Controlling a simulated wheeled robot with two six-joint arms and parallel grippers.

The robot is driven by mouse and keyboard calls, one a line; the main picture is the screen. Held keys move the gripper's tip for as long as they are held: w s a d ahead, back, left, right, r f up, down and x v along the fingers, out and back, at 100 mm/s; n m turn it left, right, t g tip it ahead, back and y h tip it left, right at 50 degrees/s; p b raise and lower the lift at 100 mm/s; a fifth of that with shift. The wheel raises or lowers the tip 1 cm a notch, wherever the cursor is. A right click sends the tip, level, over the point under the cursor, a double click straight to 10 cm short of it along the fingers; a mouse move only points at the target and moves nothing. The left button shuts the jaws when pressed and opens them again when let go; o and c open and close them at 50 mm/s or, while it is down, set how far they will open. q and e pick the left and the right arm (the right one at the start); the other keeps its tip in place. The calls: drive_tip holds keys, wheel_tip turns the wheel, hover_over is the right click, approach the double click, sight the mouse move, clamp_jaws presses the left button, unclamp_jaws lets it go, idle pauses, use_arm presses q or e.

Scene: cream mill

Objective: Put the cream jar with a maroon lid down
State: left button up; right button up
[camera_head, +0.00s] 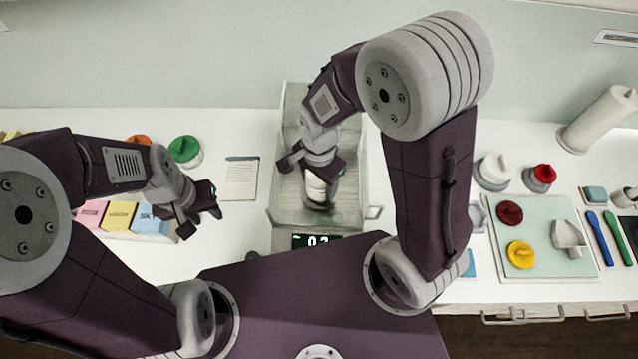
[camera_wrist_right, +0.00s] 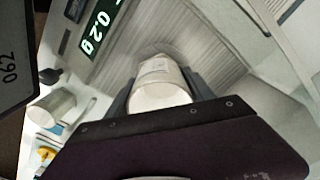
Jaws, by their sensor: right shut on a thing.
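My right gripper (camera_head: 316,180) is inside the clear-walled balance (camera_head: 283,214) and shut on a white cream jar (camera_head: 316,192). In the right wrist view the jar (camera_wrist_right: 160,92) sits between the two dark fingers, its pale round end facing the camera. No maroon lid shows on it. I cannot tell whether the jar touches the balance floor. A maroon lid (camera_head: 509,213) lies on the pale green mat (camera_head: 508,262) at the right. My left gripper (camera_head: 203,213) is open and empty, left of the balance.
The balance display (camera_wrist_right: 98,30) reads about 0.2 g. A paper card (camera_head: 240,178) lies left of the balance.

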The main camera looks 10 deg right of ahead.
wheel_tip(320, 180, up, 9)
drive_tip(key=shift+f, duration=0.15)
